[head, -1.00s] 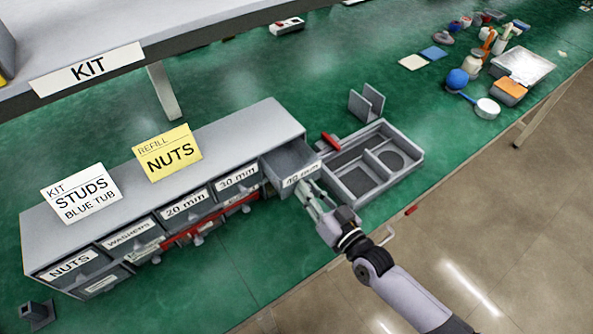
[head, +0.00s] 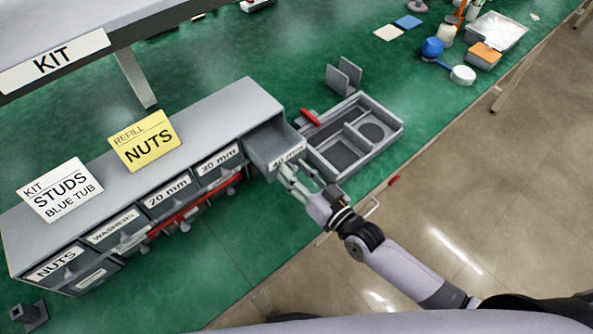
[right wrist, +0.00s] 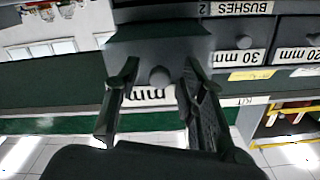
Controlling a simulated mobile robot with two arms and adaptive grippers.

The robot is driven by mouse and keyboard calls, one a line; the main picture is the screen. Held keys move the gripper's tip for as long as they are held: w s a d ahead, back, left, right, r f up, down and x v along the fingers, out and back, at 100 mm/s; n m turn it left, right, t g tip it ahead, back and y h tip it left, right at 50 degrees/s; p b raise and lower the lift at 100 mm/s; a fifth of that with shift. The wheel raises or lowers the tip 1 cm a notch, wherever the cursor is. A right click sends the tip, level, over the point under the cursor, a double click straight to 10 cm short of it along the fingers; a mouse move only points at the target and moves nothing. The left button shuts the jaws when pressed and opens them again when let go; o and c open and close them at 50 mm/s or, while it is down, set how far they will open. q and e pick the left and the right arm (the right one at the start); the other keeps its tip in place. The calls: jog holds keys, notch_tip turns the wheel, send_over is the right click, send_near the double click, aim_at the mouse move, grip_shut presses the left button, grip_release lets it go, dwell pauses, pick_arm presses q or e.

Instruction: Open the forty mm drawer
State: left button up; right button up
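The 40 mm drawer (head: 270,146) is at the right end of the grey cabinet (head: 215,110), pulled well out, with its inside visible in the head view. Its label is on the front. My right gripper (head: 296,177) is at this drawer's front. In the right wrist view the drawer front (right wrist: 160,45) appears upside down with a round knob (right wrist: 159,76). The right gripper's fingers (right wrist: 158,90) are spread on either side of the knob, with gaps between them and it. My left gripper is not in view.
A grey divided tray (head: 352,137) stands close right of the drawer, with a red-handled thing (head: 309,117) beside it. Other closed drawers, such as the 30 mm drawer (head: 217,163), are to the left. A raised KIT shelf (head: 55,62) stands at the upper left.

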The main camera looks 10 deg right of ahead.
jog(key=v, duration=1.2)
jog(key=shift+a, duration=0.1)
